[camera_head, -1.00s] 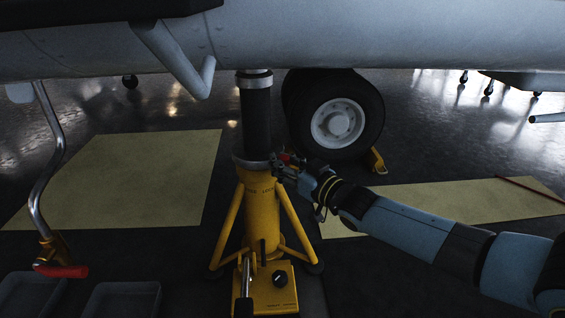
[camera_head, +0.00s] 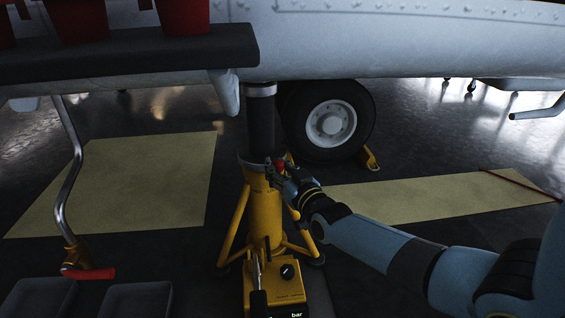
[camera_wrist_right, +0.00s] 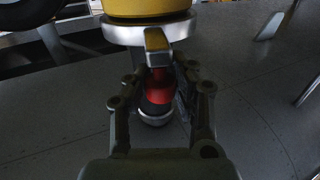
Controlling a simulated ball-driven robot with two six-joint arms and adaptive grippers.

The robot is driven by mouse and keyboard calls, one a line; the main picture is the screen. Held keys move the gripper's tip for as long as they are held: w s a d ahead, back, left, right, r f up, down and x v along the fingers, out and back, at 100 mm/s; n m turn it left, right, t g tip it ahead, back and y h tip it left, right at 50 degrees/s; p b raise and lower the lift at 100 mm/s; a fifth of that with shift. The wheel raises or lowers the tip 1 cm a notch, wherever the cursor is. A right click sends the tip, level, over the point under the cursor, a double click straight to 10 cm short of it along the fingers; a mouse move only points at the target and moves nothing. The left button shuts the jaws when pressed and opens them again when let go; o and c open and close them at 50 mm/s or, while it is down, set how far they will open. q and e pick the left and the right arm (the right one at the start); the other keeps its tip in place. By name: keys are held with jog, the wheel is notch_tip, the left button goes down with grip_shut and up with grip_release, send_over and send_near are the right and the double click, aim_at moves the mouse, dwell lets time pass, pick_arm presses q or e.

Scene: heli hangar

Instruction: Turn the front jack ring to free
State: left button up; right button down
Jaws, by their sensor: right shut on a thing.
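The yellow jack (camera_head: 264,212) stands on its splayed legs under the aircraft belly, its dark ram reaching up to the fuselage. The grey jack ring (camera_head: 252,163) sits around the top of the yellow body. In the right wrist view the ring (camera_wrist_right: 122,32) shows as a metal band with a short lug. A red handle (camera_wrist_right: 159,84) on it lies between my fingers. My right gripper (camera_head: 275,172) is at the ring's right side; in the wrist view it (camera_wrist_right: 160,100) is shut on the red handle. Any marks on the ring are too small to read. My left gripper is not in view.
A black wheel (camera_head: 331,122) with a yellow chock (camera_head: 369,158) stands behind the jack. A dark shelf (camera_head: 130,58) with red containers (camera_head: 183,14) crosses the upper left.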

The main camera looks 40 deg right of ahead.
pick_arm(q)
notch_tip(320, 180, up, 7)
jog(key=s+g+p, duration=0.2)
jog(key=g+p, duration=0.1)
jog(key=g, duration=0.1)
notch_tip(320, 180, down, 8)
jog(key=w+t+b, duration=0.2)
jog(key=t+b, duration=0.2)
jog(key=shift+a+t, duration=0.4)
pick_arm(e)
jog(key=w+a+m+g+h, duration=0.5)
jog(key=m+h, duration=0.4)
jog(key=h, duration=0.3)
jog(key=shift+a+f+g, duration=0.45)
jog(key=shift+a+g, duration=0.45)
jog(key=shift+a, duration=0.45)
jog(key=c, duration=1.3)
grip_release()
jog(key=shift+w+a+r, duration=0.1)
jog(key=shift+a, duration=0.05)
jog(key=shift+o, duration=1.4)
jog(key=shift+r, duration=0.15)
jog(key=shift+d+r, duration=0.1)
jog(key=shift+d, duration=0.1)
